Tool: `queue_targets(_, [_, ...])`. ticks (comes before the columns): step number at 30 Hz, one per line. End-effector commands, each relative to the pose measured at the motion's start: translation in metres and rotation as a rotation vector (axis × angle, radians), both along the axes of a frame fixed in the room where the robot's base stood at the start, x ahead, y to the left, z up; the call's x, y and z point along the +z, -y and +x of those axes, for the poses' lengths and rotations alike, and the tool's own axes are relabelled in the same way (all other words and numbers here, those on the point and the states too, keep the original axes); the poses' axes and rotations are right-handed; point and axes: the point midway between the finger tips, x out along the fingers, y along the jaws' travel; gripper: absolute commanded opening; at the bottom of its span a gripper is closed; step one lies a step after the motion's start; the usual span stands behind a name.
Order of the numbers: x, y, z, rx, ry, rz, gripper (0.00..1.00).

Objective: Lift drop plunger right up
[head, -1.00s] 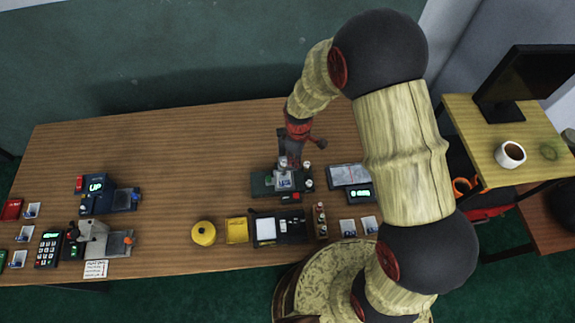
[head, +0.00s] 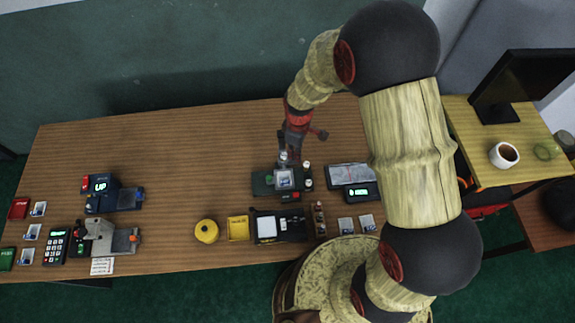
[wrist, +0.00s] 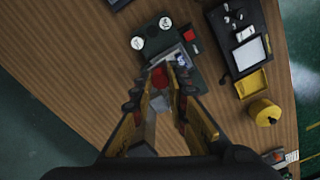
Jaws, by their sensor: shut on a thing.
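The drop tower is a dark green base (head: 263,183) on the table at the middle right, with a small pale picture plate (head: 284,178) standing out on it. My gripper (head: 287,153) is over this base. In the wrist view my gripper (wrist: 168,68) is shut on the plunger, whose red part (wrist: 160,79) shows between the fingers. The dark base (wrist: 178,58) lies just past the fingertips. The fingers hide much of the plunger, and I cannot tell exactly how high it stands.
A tablet-like panel (head: 349,175) is to the right. A yellow round pot (head: 206,231), a yellow tray (head: 238,228) and a black device (head: 292,226) lie in front. The table's back half is clear.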

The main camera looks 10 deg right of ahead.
Motion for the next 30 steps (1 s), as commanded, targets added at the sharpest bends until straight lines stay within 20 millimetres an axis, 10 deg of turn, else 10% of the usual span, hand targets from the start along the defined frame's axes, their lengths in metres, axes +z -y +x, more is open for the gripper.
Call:
queue_targets(16, [0.032,0.000,0.000,0.000,0.000,0.000,0.00])
queue_targets(18, [0.029,0.000,0.000,0.000,0.000,0.000,0.19])
queue_targets(30, [0.029,0.000,0.000,0.000,0.000,0.000,0.32])
